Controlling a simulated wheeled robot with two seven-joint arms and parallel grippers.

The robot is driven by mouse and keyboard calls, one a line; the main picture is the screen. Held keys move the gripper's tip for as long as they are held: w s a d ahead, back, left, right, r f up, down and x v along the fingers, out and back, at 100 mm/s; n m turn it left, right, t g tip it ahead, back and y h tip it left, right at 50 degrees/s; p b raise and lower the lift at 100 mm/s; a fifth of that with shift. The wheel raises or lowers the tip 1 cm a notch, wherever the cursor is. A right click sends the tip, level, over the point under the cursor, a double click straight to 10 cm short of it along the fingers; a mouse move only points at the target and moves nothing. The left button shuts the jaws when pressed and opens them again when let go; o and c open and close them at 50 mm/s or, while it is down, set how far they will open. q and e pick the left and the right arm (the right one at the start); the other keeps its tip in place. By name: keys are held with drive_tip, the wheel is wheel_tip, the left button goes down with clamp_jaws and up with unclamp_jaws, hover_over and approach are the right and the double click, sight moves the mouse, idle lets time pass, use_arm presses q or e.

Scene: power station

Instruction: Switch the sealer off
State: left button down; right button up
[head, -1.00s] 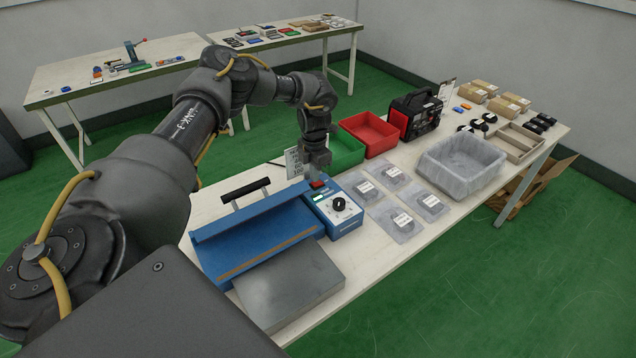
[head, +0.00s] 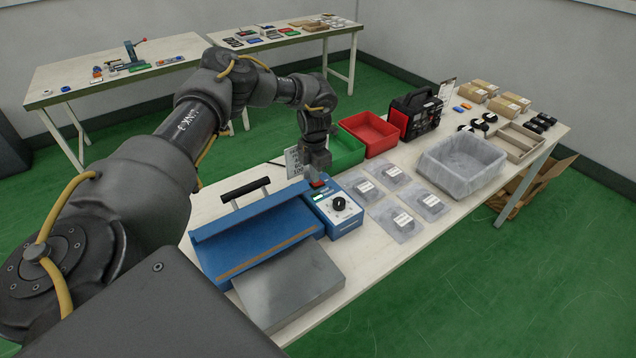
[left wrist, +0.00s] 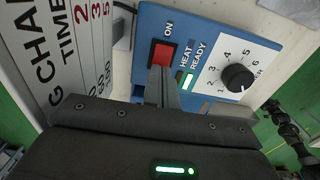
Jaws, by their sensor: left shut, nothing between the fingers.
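The blue sealer (head: 250,240) stands on the white table, with a black-handled bar behind its blue bed. Its control box (head: 345,222) has a white panel and a black dial (head: 339,204), which also shows in the left wrist view (left wrist: 238,78). The red switch (left wrist: 163,54), marked ON, is beside a green-framed HEAT READY lamp (left wrist: 185,81). My left gripper (head: 317,177) is shut and empty, pointing down at the switch. In the left wrist view its fingertips (left wrist: 160,72) are at the switch's near edge and cover part of it; I cannot tell whether they touch.
A sign (left wrist: 62,50) stands close beside the control box. Green (head: 347,150) and red (head: 370,133) bins are behind it. Labelled bags (head: 395,222) and a grey bin (head: 460,165) lie to the right. A grey metal plate (head: 290,285) is in front.

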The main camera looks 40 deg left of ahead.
use_arm(q)
drive_tip(key=shift+s+f+b, duration=0.1)
drive_tip(key=shift+f+b, duration=0.25)
drive_tip(key=shift+f, duration=0.35)
idle(0.3)
drive_tip(key=shift+r+p, duration=0.7)
drive_tip(key=shift+p, duration=0.1)
wheel_tip(320, 180, up, 6)
drive_tip(key=p, duration=0.5)
drive_tip(key=shift+f, duration=0.2)
